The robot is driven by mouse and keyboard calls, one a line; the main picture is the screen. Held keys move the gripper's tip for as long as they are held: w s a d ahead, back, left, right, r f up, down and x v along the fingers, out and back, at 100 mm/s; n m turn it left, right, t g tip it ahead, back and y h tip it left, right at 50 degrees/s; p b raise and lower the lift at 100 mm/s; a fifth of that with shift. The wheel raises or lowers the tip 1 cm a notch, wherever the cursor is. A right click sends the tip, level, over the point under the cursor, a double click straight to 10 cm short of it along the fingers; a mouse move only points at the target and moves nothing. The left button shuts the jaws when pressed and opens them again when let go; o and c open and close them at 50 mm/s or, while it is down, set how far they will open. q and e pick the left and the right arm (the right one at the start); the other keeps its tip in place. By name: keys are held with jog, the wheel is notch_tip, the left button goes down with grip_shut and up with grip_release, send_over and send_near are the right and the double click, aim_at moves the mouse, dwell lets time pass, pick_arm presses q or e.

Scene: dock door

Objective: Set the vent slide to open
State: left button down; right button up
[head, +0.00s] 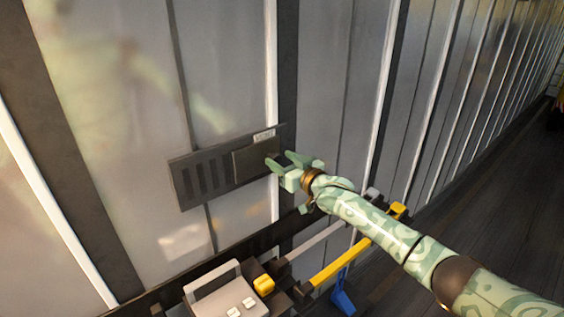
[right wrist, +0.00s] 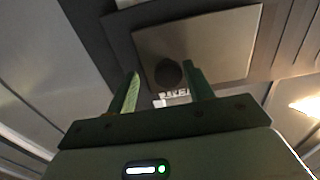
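The vent (head: 205,176) is a dark slotted panel on the grey wall. Its slide plate (head: 252,161) covers the right part, leaving several slots showing at the left. A small white label (head: 264,135) sits above the plate. In the right wrist view the plate (right wrist: 215,45) carries a dark round knob (right wrist: 168,73). My right gripper (head: 281,161) is at the plate's right side. Its fingers (right wrist: 162,70) are open, one on each side of the knob in that view; I cannot tell whether they touch it. My left gripper is not in view.
Below the vent, a grey handled box (head: 226,292), a yellow block (head: 264,284) and a yellow bar (head: 340,262) with a blue part (head: 342,293) stand out near the wall. Dark floor (head: 480,215) lies clear to the right.

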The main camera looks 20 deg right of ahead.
jog(key=shift+s+a, duration=0.1)
jog(key=shift+a, duration=0.1)
jog(key=shift+s, duration=0.35)
jog(key=b+v, duration=0.1)
jog(key=v, duration=1.4)
jog(key=shift+s+d+b, duration=0.2)
jog(key=shift+d+b, duration=0.1)
jog(key=shift+d, duration=0.1)
